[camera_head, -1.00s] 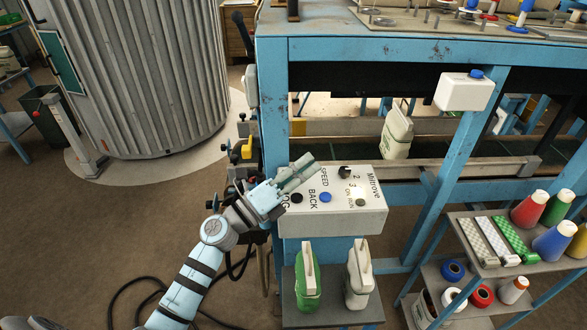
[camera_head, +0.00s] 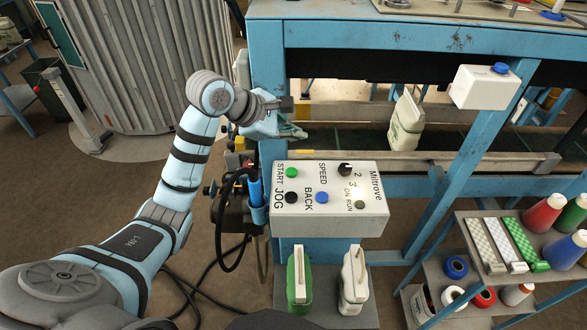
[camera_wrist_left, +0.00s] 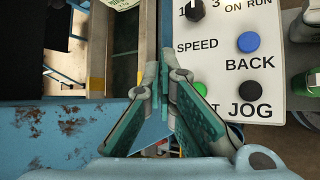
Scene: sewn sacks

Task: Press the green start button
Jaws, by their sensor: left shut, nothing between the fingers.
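The green start button (camera_head: 291,172) sits at the top left corner of the white control panel (camera_head: 335,207), beside the word START. In the left wrist view a sliver of the green button (camera_wrist_left: 205,103) shows, mostly covered by a finger. My left gripper (camera_head: 297,132) is shut and empty. In the head view it appears just above the panel's back left edge, apart from the button. In the left wrist view its fingertips (camera_wrist_left: 164,62) lie left of the panel. My right gripper is not in view.
The panel also holds a black jog button (camera_head: 291,196), a blue back button (camera_head: 322,197), a black speed knob (camera_head: 345,170) and a dark button (camera_head: 360,205). A blue frame post (camera_head: 272,110) stands by my gripper. A white sack (camera_head: 406,122) is on the conveyor behind.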

